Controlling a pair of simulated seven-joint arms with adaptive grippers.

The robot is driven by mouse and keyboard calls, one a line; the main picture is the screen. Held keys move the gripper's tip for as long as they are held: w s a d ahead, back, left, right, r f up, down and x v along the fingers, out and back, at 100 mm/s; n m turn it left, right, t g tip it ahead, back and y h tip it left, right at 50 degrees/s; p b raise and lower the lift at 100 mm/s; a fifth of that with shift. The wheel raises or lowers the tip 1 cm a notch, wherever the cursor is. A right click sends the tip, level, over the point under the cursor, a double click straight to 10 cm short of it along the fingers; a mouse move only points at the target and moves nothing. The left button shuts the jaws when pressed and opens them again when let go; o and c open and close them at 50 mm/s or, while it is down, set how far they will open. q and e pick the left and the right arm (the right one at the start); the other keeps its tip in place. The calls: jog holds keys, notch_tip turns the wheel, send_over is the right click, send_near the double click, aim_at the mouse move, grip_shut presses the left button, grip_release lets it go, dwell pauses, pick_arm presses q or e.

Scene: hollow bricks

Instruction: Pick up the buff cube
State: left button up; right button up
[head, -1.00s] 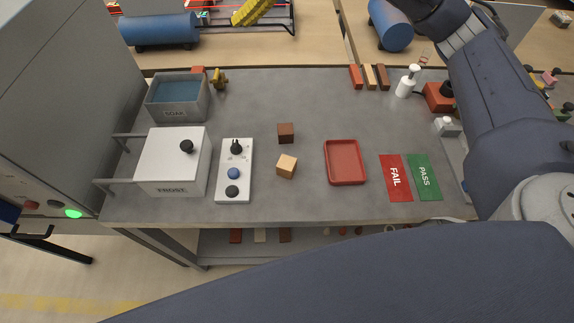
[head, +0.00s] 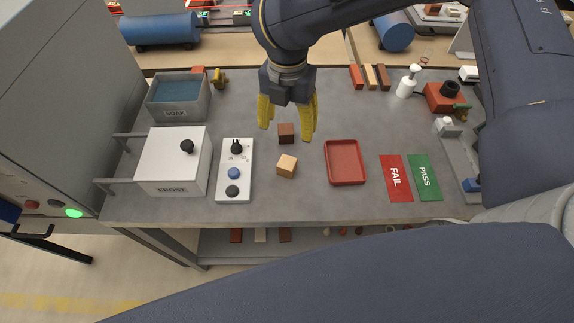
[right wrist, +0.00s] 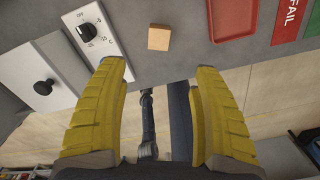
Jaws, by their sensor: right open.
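The buff cube (head: 287,166) rests on the grey bench, just in front of a dark brown cube (head: 287,132). In the right wrist view the buff cube (right wrist: 159,37) lies beyond the fingertips, between their lines. My right gripper (head: 287,134) has yellow fingers spread open and empty. It hangs above the bench, over the brown cube's area and behind the buff cube. The same open fingers show in the right wrist view (right wrist: 156,75). The brown cube is not seen in the wrist view. My left gripper is not in view.
A red tray (head: 345,181) sits right of the cubes, with FAIL (head: 396,178) and PASS (head: 423,177) mats beyond. A control box (head: 234,190), the FROST box (head: 172,160) and the SOAK tub (head: 177,116) stand left. A white bottle (head: 406,86) and several bricks (head: 369,77) are at the back.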

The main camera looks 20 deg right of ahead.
aim_at(287, 162)
jog(key=shift+f, duration=7.95)
jog(key=shift+c, duration=0.5)
jog(key=c, duration=1.3)
